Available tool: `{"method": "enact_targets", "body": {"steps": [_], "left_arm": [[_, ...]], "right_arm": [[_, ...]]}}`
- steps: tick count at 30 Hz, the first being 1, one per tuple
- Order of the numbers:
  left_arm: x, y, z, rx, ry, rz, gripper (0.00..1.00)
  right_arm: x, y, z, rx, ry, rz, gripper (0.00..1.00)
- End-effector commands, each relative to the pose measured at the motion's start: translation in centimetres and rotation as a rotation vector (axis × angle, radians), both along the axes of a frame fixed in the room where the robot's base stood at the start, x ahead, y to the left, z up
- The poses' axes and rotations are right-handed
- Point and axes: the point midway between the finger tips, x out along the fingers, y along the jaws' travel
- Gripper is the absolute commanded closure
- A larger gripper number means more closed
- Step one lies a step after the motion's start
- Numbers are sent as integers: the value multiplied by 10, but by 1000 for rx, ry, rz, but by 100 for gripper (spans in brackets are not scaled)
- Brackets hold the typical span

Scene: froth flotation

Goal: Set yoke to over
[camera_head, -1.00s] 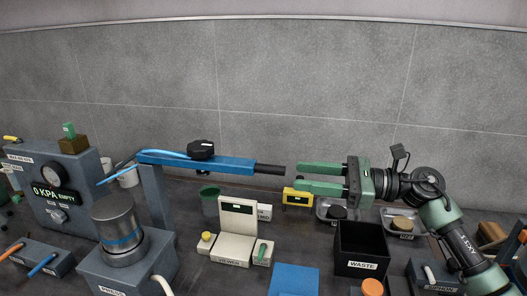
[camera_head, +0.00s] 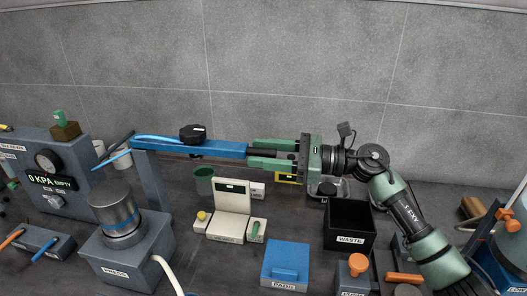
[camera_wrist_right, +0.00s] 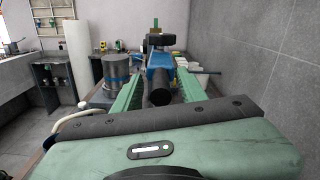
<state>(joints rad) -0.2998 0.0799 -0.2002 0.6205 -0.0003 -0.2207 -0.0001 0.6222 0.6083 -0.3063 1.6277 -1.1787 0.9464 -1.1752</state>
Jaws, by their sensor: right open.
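The yoke is a blue horizontal arm (camera_head: 195,149) on a grey post (camera_head: 147,180), with a black knob (camera_head: 193,132) on top and a dark round handle at its right end. My right gripper (camera_head: 252,153) is open, with one green finger on each side of the dark handle. In the right wrist view the dark handle (camera_wrist_right: 160,92) lies between the two green fingers, with the blue arm (camera_wrist_right: 159,62) beyond. Gaps show beside the handle there; contact cannot be told. My left gripper is not in view.
A grey press (camera_head: 128,245) with a metal cylinder (camera_head: 117,215) stands front left. A gauge panel (camera_head: 45,165) is at far left. A beige scale (camera_head: 230,225), blue pads box (camera_head: 286,262) and black waste bin (camera_head: 350,238) stand below the arm.

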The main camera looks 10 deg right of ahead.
Motion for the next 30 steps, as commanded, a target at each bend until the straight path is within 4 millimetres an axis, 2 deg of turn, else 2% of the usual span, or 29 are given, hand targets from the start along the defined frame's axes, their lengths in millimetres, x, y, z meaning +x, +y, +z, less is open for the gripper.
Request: {"method": "enact_targets", "body": {"steps": [1,5,30], "left_arm": [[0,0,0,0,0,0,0],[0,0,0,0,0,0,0],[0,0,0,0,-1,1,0]], "right_arm": [[0,0,0,0,0,0,64],[0,0,0,0,0,0,100],[0,-1,0,-1,0,0,100]]}}
